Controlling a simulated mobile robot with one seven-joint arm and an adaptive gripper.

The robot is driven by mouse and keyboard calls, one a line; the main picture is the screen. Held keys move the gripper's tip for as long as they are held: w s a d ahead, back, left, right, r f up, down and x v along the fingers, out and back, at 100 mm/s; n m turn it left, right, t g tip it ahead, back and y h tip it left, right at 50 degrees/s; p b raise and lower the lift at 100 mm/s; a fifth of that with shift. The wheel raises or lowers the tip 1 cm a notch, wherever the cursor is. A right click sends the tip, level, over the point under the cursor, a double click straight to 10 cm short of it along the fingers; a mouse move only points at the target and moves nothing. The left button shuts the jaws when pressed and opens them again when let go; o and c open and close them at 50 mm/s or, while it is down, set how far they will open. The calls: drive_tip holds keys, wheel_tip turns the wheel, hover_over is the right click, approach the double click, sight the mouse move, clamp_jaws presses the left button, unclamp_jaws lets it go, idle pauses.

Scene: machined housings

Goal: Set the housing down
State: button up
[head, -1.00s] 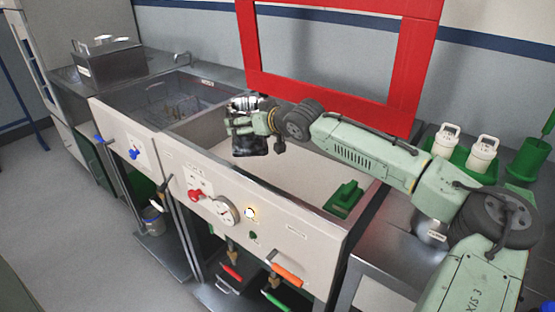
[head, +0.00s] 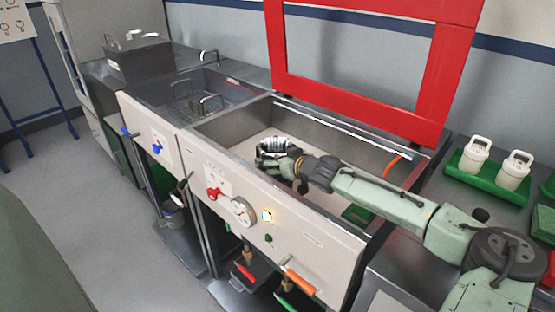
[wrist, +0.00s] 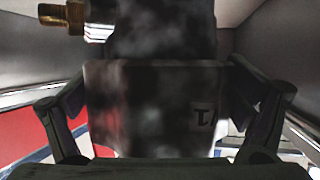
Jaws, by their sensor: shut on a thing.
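The housing (head: 274,147) is a dark, shiny metal part in the head view, low inside the right basin of the steel sink unit. My gripper (head: 283,163) is shut on it and reaches in over the basin's front wall from the right. In the wrist view the housing (wrist: 150,100) fills the middle between my two fingers, with a brass fitting (wrist: 75,14) at upper left and a dark mark on its face. Whether its underside touches the pale basin floor (head: 323,195) is hidden by my gripper and the front wall.
A red frame (head: 277,50) stands behind the basin. A green block (head: 357,214) lies on the basin floor to the right. The left basin (head: 215,90) holds a wire rack. White bottles stand in a green tray (head: 459,181) at right. Knobs and a gauge (head: 243,211) are on the front panel.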

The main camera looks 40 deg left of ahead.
drive_tip(key=shift+f, duration=0.1)
idle(0.3)
drive_tip(key=o, duration=1.6)
drive_tip(key=shift+f, duration=0.2)
drive_tip(key=shift+d+r, duration=0.2)
drive_tip(key=shift+d, duration=0.05)
drive_tip(key=b+v, duration=0.2)
drive_tip(key=v, duration=0.5)
drive_tip(key=shift+s, duration=0.15)
